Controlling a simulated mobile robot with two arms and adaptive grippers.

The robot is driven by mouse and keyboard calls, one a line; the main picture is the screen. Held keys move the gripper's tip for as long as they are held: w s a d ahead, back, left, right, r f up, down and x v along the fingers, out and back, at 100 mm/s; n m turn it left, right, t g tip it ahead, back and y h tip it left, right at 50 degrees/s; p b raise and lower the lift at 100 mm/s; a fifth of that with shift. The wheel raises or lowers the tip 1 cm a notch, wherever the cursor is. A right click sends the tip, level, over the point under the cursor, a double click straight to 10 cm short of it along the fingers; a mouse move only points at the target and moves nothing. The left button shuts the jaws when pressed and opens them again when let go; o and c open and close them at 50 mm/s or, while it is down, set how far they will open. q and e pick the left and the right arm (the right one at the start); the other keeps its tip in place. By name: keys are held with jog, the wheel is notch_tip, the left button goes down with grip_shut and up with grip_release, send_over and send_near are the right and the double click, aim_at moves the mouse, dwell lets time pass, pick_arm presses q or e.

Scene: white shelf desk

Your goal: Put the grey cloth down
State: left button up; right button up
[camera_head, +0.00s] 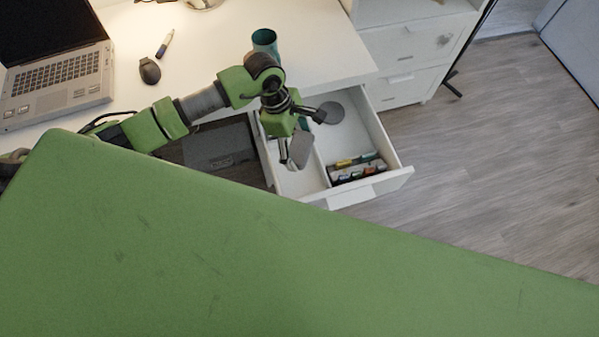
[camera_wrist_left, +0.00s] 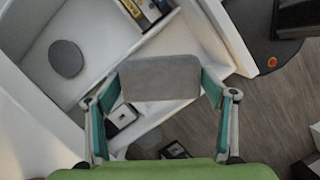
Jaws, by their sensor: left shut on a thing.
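The grey cloth (camera_wrist_left: 161,79) is a small, rounded block shape between the fingers of my left gripper (camera_wrist_left: 160,92) in the left wrist view. The gripper is shut on it. In the head view my left gripper (camera_head: 303,135) hangs over the open white drawer (camera_head: 392,172), with the cloth (camera_head: 300,150) at its fingers. The cloth appears above the left part of the drawer; its exact height over the drawer floor is hard to tell. My right gripper is not in view.
A round grey disc (camera_head: 331,112) lies at the drawer's back. A compartment of several small coloured items (camera_head: 357,168) is at its front.

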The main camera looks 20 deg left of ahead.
pick_arm(q)
jog(key=f, duration=0.1)
jog(key=f+n, duration=0.2)
jog(key=shift+s+a+f+t, duration=0.2)
jog(key=shift+a+f+t, duration=0.05)
jog(key=shift+f+t, duration=0.05)
send_over(300, 174)
jog(key=a, duration=0.1)
jog(key=shift+n, duration=0.3)
notch_tip(300, 174, down, 6)
jog(key=shift+r, duration=0.25)
jog(key=shift+f, duration=0.35)
notch_tip(300, 174, down, 4)
jog(key=shift+f, duration=0.1)
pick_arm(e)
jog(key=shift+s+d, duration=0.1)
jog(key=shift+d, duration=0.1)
pick_arm(q)
jog(key=o, duration=1)
jog(key=shift+f, duration=0.1)
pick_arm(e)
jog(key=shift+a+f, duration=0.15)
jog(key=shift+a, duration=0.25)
